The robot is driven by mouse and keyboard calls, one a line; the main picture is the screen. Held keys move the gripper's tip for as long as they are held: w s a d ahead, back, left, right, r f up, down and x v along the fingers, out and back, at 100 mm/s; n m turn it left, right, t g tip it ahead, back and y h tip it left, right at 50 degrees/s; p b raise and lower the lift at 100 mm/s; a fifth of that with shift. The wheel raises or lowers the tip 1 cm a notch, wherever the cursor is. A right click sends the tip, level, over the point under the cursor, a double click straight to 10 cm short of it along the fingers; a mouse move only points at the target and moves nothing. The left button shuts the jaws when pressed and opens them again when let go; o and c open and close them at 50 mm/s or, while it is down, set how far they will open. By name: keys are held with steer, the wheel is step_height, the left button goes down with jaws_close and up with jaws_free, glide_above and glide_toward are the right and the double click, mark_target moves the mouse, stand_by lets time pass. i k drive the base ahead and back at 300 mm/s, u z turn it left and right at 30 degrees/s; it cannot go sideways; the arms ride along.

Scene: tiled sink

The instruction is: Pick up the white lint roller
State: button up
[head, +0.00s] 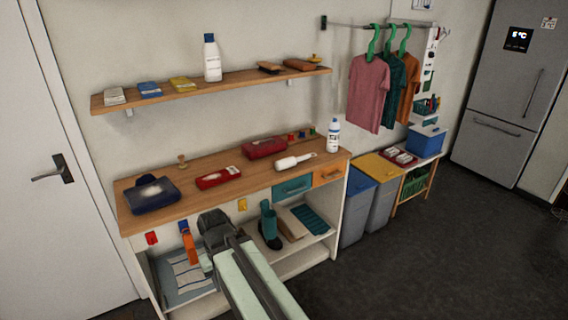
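A white lint roller (294,162) lies on the wooden worktop, right of its middle and near the front edge, above the teal drawer. It appears to be a white roll with a slim handle pointing right. My arm reaches up from the bottom of the view, in front of the cabinet. The dark end of my arm, where my gripper (214,230) is, shows below the worktop edge, left of and lower than the roller, apart from it. Its fingers cannot be made out.
On the worktop (230,188) are a dark blue case (152,194), two red cases (218,177) (265,147) and a white bottle (333,135) right of the roller. A shelf (230,84) runs above. Bins (357,205) stand to the right, with clear floor in front.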

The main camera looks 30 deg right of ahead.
mark_target(290, 162)
steer(key=u, duration=0.05)
steer(key=i, duration=0.9)
